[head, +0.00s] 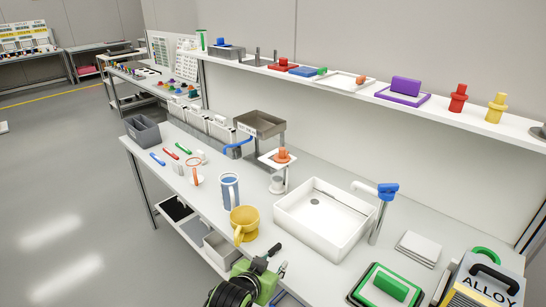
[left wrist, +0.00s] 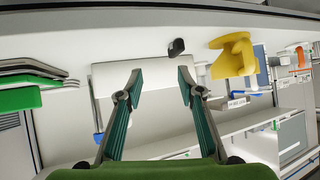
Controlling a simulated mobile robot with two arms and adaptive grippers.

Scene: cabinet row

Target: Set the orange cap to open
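An orange cap (head: 283,154) sits on a white square plate (head: 266,160) near the back of the bench, left of the sink. Whether it is open or closed cannot be told at this size. My left gripper (head: 275,260) is at the front edge of the bench, nearer than the yellow mug and well away from the cap. In the left wrist view its two fingers (left wrist: 160,78) are spread with nothing held between them. The cap is not clearly identifiable in the left wrist view. My right gripper is not in view.
A white sink (head: 322,222) and a blue-handled tap (head: 388,191) lie to the right. A long shelf (head: 340,87) runs above.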

